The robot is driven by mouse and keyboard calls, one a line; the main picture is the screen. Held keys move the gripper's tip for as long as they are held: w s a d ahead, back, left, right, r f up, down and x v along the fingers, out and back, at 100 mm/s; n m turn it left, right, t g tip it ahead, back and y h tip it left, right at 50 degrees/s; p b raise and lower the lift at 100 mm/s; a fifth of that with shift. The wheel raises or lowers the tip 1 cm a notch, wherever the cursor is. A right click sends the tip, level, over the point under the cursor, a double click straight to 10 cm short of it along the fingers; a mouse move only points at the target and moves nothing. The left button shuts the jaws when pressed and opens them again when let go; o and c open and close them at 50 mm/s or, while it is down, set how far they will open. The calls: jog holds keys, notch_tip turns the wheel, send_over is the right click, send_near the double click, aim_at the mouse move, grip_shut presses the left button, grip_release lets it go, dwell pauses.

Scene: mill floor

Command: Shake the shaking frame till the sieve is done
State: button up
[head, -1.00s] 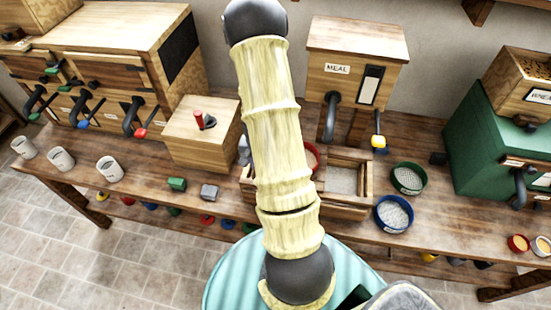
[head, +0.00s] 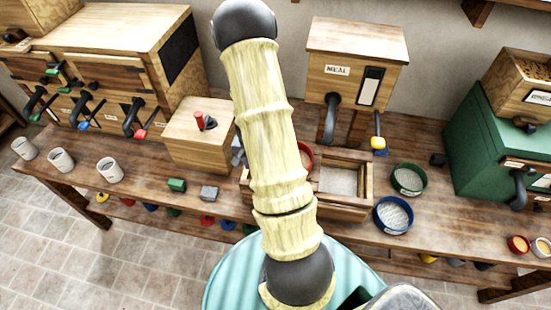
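The wooden shaking frame (head: 345,207) stands on the bench right of my arm, and my arm covers its left and middle part. A pale mesh or bed shows in its right part. A red rim (head: 306,157), seemingly a sieve, shows just past my arm's right edge; the rest of it is hidden. My gripper is mostly hidden behind my arm; a grey piece (head: 238,153) at the arm's left edge may be part of it. Its fingers, and whether they hold anything, cannot be seen.
A green sieve (head: 408,180) and a blue sieve (head: 393,215) lie right of the frame. The meal bin (head: 357,65) stands behind, a wooden box with a red knob (head: 200,135) to the left. Small green (head: 177,185) and grey (head: 209,192) blocks lie near the front edge.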

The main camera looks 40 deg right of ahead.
jog(key=w+a, duration=0.2)
jog(key=w, duration=0.1)
jog(key=shift+w+a, duration=0.3)
jog(key=shift+a, duration=0.1)
jog(key=s+d, duration=0.4)
jog(key=s, duration=0.1)
jog(key=s+d+b, duration=0.1)
jog(key=s+d, duration=0.1)
jog(key=shift+s, duration=0.35)
jog(key=shift+w+a, duration=0.15)
jog(key=shift+w, duration=0.05)
jog(key=w+a+p, duration=0.1)
jog(key=w+a, duration=0.5)
jog(key=w, duration=0.2)
jog(key=shift+w+a, duration=0.4)
dwell(0.7)
